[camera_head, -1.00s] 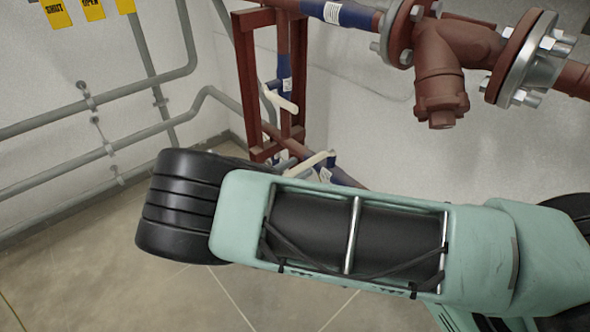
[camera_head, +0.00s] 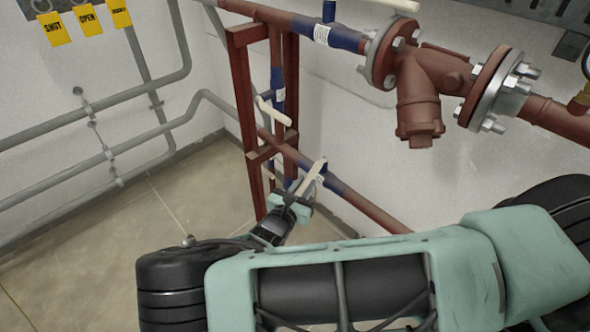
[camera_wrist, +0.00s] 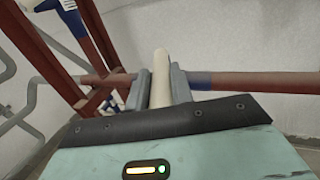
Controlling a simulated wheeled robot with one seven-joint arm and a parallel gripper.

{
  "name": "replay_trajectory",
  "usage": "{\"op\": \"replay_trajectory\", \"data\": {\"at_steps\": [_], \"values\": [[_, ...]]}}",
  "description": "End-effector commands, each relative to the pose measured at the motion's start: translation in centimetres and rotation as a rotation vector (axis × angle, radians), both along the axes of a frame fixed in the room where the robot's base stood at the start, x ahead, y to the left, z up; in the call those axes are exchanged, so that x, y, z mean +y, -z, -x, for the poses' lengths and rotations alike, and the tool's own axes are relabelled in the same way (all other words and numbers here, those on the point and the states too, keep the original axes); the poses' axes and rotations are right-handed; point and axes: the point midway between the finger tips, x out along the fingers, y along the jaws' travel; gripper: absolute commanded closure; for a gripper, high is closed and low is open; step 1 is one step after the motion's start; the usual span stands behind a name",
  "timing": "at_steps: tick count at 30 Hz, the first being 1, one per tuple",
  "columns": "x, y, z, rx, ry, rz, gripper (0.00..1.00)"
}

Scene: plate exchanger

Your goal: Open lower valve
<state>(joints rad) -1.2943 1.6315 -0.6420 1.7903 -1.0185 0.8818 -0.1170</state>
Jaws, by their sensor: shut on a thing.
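The lower valve has a cream lever handle (camera_head: 313,174) on the low red pipe with blue bands, beside the red frame in the head view. The handle slants up to the right. My gripper (camera_head: 301,197) is at the handle's lower end, small and partly hidden by my arm. In the wrist view the handle (camera_wrist: 160,74) stands upright between the two grey fingers of my gripper (camera_wrist: 160,92), which are shut on it. The valve body is mostly hidden behind the gripper in both views.
Another cream lever (camera_head: 272,110) is on the vertical pipe above. The red frame (camera_head: 245,120) stands just left of the gripper. A flanged red strainer (camera_head: 420,95) is at upper right. Grey pipes (camera_head: 100,137) run along the left wall. The floor (camera_head: 90,255) at left is clear.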

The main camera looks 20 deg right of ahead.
Motion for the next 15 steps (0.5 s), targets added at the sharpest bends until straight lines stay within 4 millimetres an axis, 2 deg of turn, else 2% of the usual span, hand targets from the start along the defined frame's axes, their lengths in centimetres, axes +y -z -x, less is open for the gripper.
{"op": "replay_trajectory", "data": {"at_steps": [1,15], "values": [[-0.4,-0.8,0.6,0.004,-0.038,0.009,1.0],[-3.0,-0.4,2.7,0.001,-0.274,0.003,1.0]]}}
